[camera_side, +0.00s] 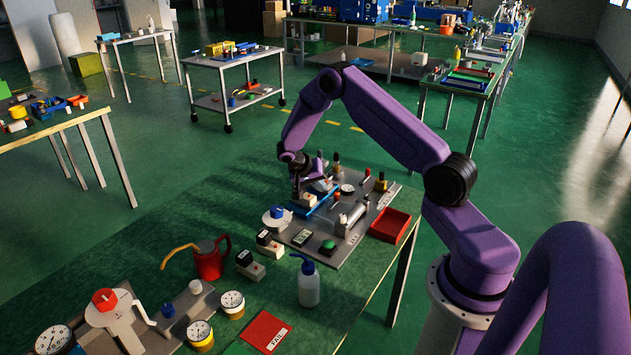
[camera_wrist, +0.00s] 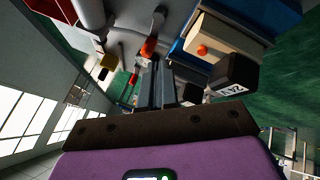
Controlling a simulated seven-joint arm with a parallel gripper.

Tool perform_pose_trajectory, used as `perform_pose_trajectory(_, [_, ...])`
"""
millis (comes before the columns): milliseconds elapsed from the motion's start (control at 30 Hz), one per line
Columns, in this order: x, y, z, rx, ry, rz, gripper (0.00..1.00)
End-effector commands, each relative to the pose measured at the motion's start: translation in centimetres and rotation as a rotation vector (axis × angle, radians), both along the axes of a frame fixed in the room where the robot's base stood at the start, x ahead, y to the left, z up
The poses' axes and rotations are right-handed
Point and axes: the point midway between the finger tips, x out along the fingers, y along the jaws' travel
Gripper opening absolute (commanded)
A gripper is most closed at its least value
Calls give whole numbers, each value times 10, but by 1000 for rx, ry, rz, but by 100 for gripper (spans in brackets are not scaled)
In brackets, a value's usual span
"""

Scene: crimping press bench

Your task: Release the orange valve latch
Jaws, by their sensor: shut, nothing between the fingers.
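My gripper (camera_side: 297,192) is low over the far left part of a grey panel on the green bench, close beside a beige box (camera_side: 309,201). In the wrist view its fingers (camera_wrist: 158,66) are together with nothing between them. An orange piece on a grey lever (camera_wrist: 148,47) shows just past the fingertips; I cannot tell whether they touch. The beige box there (camera_wrist: 215,42) carries an orange round button (camera_wrist: 202,50). I cannot tell for certain which orange part is the valve latch.
The panel (camera_side: 342,256) also bears red-tipped levers (camera_side: 367,172), a green button (camera_side: 328,247) and a metal cylinder (camera_side: 351,216). A red tray (camera_side: 390,225) sits at its right. A red oil can (camera_side: 209,260) and a wash bottle (camera_side: 308,284) stand nearer.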

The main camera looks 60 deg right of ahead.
Motion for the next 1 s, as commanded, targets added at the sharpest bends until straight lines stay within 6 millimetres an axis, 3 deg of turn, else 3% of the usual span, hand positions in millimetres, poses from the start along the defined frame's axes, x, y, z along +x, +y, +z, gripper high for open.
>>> perform_pose_trajectory(100, [-4,-12,-17,0,3,0,0])
perform_pose_trajectory(333, [-7,-25,-35,0,1,1,0])
perform_pose_trajectory(1000, [-8,-28,-38,0,-1,2,0])
